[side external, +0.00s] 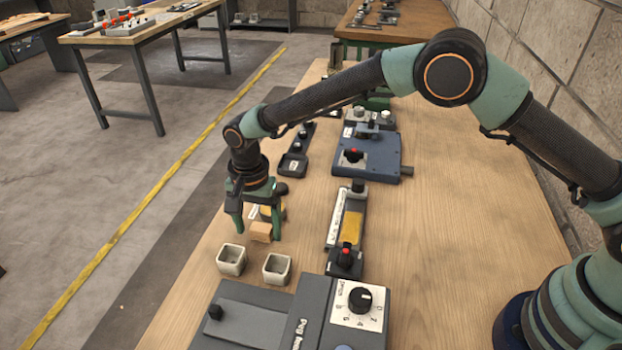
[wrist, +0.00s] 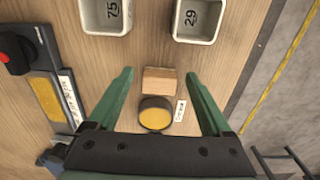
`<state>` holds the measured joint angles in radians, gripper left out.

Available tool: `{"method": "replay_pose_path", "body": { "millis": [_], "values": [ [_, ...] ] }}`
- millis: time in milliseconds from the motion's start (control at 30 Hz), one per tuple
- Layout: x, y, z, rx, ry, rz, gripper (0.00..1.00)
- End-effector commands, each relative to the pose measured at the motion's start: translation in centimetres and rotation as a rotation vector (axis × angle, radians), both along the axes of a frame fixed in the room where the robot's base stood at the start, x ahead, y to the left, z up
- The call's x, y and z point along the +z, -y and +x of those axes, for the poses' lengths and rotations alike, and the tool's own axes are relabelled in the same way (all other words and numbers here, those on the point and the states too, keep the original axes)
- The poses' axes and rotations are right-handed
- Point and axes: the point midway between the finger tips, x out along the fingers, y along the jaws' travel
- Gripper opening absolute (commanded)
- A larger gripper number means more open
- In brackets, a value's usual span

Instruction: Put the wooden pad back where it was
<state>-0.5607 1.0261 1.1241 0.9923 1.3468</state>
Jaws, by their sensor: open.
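The wooden pad (side external: 261,231) is a small light-brown block near the table's left edge. In the wrist view the pad (wrist: 159,80) lies right beside a round dark holder with a yellow top (wrist: 155,114); I cannot tell whether they touch. A small white label (wrist: 180,110) sits to the right of the holder. My gripper (side external: 257,234) is open and low over the table, pointing down. In the wrist view its green fingers (wrist: 160,75) stand on either side of the pad, with clear gaps to both.
Two square pale cups, marked 75 (wrist: 107,16) and 29 (wrist: 198,20), stand just beyond the pad. A grey dial unit (side external: 330,312) is in front. The table's right side is bare.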

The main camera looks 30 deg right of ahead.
Motion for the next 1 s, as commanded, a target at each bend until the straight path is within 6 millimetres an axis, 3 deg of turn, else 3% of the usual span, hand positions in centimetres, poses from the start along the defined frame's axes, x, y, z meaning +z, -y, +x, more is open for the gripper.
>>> {"method": "replay_pose_path", "body": {
  "millis": [433, 733, 867, 1000],
  "values": [
    [8.7, 0.0, 0.1, 0.0, 0.004, 0.003, 0.84],
    [11.6, 0.2, 0.0, 0.003, 0.004, 0.002, 0.84],
    [13.7, 1.9, 0.2, 0.036, 0.027, 0.016, 0.84],
    [17.5, 5.9, 0.0, 0.121, 0.081, 0.035, 0.84]
  ]
}}
